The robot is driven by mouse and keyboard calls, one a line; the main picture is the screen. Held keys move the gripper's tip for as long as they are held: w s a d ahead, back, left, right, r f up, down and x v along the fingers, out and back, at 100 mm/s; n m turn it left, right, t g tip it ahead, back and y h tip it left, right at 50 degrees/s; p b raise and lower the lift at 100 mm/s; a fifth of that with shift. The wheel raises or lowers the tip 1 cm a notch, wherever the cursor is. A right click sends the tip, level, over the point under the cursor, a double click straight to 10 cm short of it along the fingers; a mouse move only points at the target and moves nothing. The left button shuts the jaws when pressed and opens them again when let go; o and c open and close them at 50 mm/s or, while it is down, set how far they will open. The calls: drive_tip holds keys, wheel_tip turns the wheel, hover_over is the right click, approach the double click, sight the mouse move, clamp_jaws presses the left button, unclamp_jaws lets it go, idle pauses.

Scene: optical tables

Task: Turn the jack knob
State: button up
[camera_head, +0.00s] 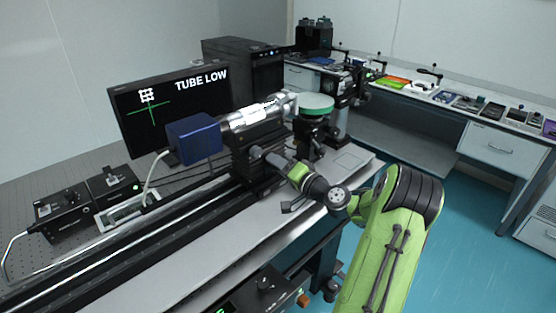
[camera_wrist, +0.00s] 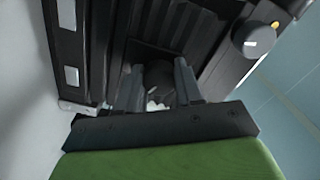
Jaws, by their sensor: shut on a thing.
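The jack, a black stage (camera_head: 262,177), stands on the rail under the silver tube (camera_head: 252,114). My gripper (camera_head: 267,157) reaches its side from the right. In the wrist view, the two dark fingers of my gripper (camera_wrist: 159,84) are on either side of a dark round knob (camera_wrist: 158,72) on the black jack body and are shut on it. The knob is partly hidden by the fingers, and its turn angle cannot be read. The monitor (camera_head: 170,108) shows "TUBE LOW", a white pattern and a green cross, with the pattern above the cross's centre.
A blue box (camera_head: 194,138) is fixed to the tube's left end. In the wrist view, a separate grey knob (camera_wrist: 254,39) sits at upper right. Control boxes (camera_head: 62,212) stand at left.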

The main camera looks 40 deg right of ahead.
drive_tip(key=m+p, duration=0.4)
drive_tip(key=m, duration=0.2)
drive_tip(key=shift+r+p, duration=0.1)
drive_tip(key=shift+p, duration=0.25)
drive_tip(key=m+p, duration=0.5)
drive_tip(key=m, duration=0.1)
drive_tip(key=shift+m, duration=0.4)
drive_tip(key=m+p, duration=0.3)
drive_tip(key=shift+m, duration=0.4)
drive_tip(key=m+p, duration=0.2)
drive_tip(key=m, duration=0.1)
drive_tip(key=shift+f, duration=0.2)
drive_tip(key=m+p, duration=0.1)
drive_tip(key=m, duration=0.2)
drive_tip(key=m+p, duration=0.2)
drive_tip(key=m, duration=0.1)
drive_tip(key=shift+a+f, duration=0.1)
drive_tip(key=shift+f, duration=0.1)
drive_tip(key=shift+f, duration=0.1)
drive_tip(key=o, duration=1)
drive_tip(key=shift+o, duration=0.2)
drive_tip(key=shift+s, duration=0.1)
